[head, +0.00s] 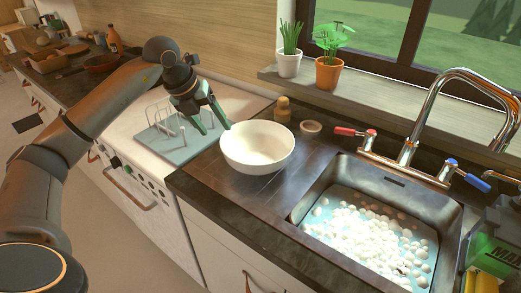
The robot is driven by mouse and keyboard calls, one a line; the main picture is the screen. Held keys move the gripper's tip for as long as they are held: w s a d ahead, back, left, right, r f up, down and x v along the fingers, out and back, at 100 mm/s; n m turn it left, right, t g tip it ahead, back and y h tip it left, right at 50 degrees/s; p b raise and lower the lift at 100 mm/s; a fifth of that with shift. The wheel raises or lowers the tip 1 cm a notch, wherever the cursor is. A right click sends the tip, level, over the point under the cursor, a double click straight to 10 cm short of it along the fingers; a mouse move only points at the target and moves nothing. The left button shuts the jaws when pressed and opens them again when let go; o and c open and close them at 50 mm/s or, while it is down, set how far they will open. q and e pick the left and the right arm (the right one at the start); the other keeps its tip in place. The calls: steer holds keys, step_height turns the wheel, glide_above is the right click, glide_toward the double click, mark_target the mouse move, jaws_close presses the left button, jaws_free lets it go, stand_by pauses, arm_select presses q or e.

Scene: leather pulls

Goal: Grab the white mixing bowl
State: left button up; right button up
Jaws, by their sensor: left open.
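The white mixing bowl (258,160) sits upright on the dark countertop, left of the sink, and looks empty. My left gripper (215,126) is open, with green fingers pointing down toward the bowl's left rim. The fingertips are at or just beside the rim; I cannot tell whether they touch it. Nothing shows between the fingers. My right gripper is not in view.
A dish rack (165,125) stands on the white stove top behind my left gripper. The sink (375,225) holds white foam or pebbles. A small wooden shaker (283,110) and a small round dish (311,128) stand behind the bowl. Potted plants line the sill.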

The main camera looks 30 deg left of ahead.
mark_target(224, 140)
arm_select(q)
steer(key=x, duration=0.9)
steer(key=shift+w+a+p, duration=0.1)
steer(key=shift+a+p, duration=0.1)
steer(key=shift+p, duration=0.2)
steer(key=shift+c, duration=0.3)
steer(key=shift+r, duration=0.1)
jaws_close()
stand_by(0.4)
